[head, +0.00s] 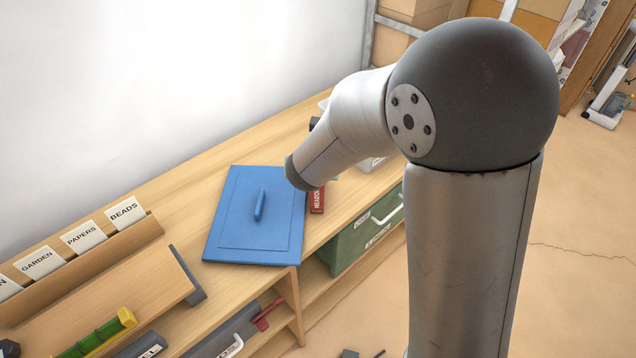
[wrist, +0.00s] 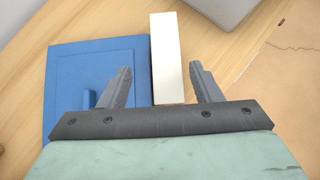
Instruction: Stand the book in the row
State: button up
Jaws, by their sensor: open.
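A red book (head: 317,197) with lettering on its spine shows at the right edge of a blue panel on the wooden bench, partly hidden by my arm. In the wrist view a pale block with a thin brown edge, which looks like the book's page side (wrist: 167,58), lies between and beyond my fingertips. My gripper (wrist: 160,72) is open, with one finger on each side of the pale block and visible gaps. I cannot tell how far above it the fingers are. My gripper is hidden behind my arm in the head view. No row of books is clearly visible.
The blue panel with a handle (head: 235,225) lies flat left of the book; it also shows in the wrist view (wrist: 70,65). A wooden rack with labelled cards (head: 90,255) is at left. A green bin (head: 350,245) sits under the bench top. Bare bench lies behind the panel.

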jog(key=x, duration=0.3)
jog(key=d+x, duration=0.1)
jog(key=shift+w+f, duration=0.25)
jog(key=shift+w, duration=0.05)
jog(key=shift+w+a+f, duration=0.1)
jog(key=shift+w+f, duration=0.2)
jog(key=shift+w, duration=0.1)
grip_shut()
